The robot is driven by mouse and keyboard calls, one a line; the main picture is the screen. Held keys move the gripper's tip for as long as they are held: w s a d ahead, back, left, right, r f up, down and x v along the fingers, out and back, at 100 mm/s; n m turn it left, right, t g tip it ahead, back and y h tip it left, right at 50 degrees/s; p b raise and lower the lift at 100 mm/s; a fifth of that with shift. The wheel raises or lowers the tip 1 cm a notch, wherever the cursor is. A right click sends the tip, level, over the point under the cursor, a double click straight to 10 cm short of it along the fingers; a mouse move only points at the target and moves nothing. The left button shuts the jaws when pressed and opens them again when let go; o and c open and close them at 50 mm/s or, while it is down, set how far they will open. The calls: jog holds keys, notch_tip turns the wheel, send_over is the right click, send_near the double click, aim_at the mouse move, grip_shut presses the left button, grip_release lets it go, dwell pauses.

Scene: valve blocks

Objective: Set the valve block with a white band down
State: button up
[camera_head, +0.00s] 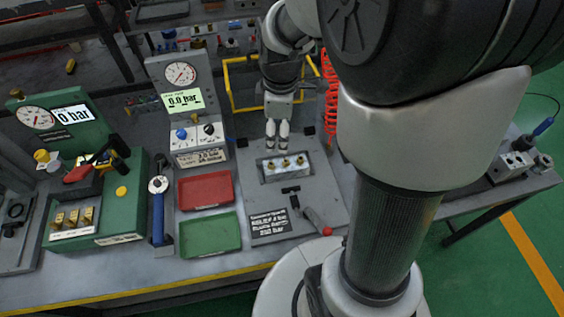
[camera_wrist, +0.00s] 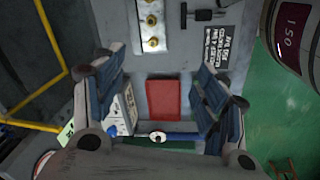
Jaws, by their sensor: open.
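A pale metal valve block (camera_head: 284,168) with a row of three brass fittings sits in a grey fixture plate on the bench. It also shows at the top of the wrist view (camera_wrist: 152,28). I cannot make out a white band on it. My gripper (camera_head: 277,141) points down just behind this block in the head view, fingers apart. In the wrist view my gripper (camera_wrist: 160,85) is open, with nothing held between its fingers. The red tray (camera_wrist: 164,100) shows beyond the gap between them.
Left of the fixture lie a red tray (camera_head: 206,191) and a green tray (camera_head: 211,235). A grey gauge stand (camera_head: 185,110) and a green gauge station (camera_head: 110,195) stand further left. A red-handled lever (camera_head: 316,220) is in front. A yellow frame (camera_head: 240,88) stands behind.

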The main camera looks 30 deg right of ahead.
jog(key=s+a+r+m+t, duration=0.1)
jog(key=s+a+r+m, duration=0.3)
jog(key=s, duration=0.4)
jog(key=s+a+r+m+t, duration=0.2)
jog(key=s+a+r+m, duration=0.2)
jog(key=s, duration=0.5)
notch_tip(320, 180, up, 3)
jog(key=m, duration=0.3)
jog(key=shift+a, duration=0.35)
jog(key=shift+f, duration=0.1)
